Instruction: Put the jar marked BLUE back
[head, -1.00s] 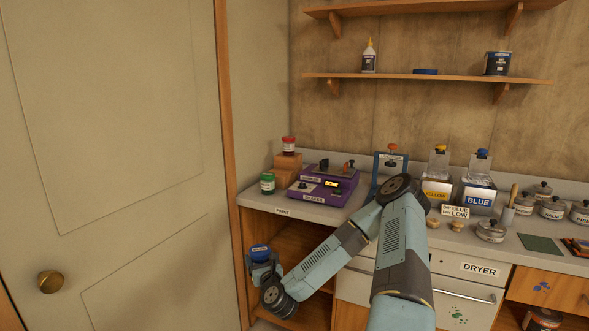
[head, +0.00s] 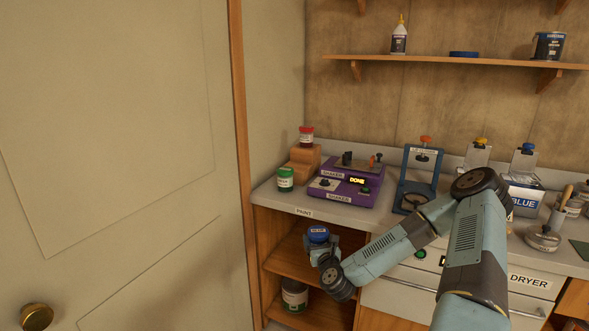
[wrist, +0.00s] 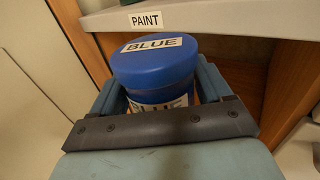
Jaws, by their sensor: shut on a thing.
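The jar marked BLUE (head: 318,233) has a blue lid with a white label. It also fills the middle of the wrist view (wrist: 155,68), upright, with BLUE on its lid and side. My gripper (head: 322,247) is shut around the jar's body. It holds the jar in front of the open shelf cubby (head: 283,252), below the counter edge marked PAINT. The cubby's PAINT label also shows just behind the jar in the wrist view (wrist: 146,18). I cannot tell whether the jar is over the cubby's shelf board.
A door (head: 120,150) is at left.

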